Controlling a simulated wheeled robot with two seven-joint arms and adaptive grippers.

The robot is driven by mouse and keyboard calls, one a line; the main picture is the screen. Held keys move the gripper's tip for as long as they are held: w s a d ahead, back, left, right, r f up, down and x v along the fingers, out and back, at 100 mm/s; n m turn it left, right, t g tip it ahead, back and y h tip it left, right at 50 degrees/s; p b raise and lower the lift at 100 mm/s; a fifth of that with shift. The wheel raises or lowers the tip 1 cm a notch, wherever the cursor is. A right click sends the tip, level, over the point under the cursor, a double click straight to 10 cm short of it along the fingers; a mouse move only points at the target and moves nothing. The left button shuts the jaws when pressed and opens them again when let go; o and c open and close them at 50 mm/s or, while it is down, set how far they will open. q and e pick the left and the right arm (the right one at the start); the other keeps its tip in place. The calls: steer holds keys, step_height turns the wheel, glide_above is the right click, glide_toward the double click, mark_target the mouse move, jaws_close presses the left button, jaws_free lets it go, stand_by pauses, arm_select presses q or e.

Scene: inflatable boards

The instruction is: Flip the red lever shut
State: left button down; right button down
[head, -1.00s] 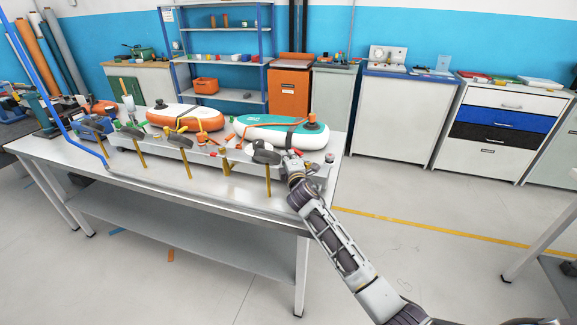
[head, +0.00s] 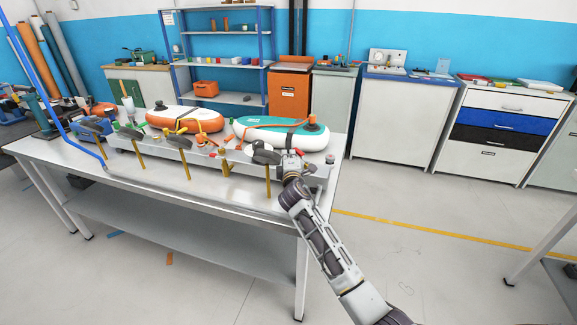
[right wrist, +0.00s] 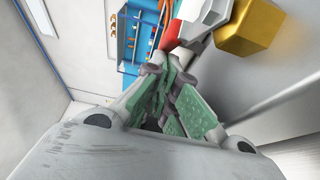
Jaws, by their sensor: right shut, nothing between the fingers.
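A small red lever (head: 298,152) shows at the right end of the grey manifold on the table, just by my right gripper. In the right wrist view a red piece (right wrist: 172,36), probably this lever, lies just beyond the fingertips, beside a white-grey part. My right gripper (head: 291,160) is shut and empty, its fingertips close to the red piece. In the right wrist view the green-padded fingers (right wrist: 168,88) are closed together. I cannot tell whether they touch the lever. The lever's base is partly hidden. My left gripper is not in view.
The manifold (head: 205,166) carries several gauges and yellow handles. An orange-white board (head: 186,118) and a teal-white board (head: 275,131) lie behind it. In the right wrist view a yellow block (right wrist: 250,28) is close on the right. The table front (head: 222,197) is clear.

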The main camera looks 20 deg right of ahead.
steer(key=shift+s, duration=0.1)
steer(key=v, duration=1.2)
stand_by(0.6)
stand_by(0.4)
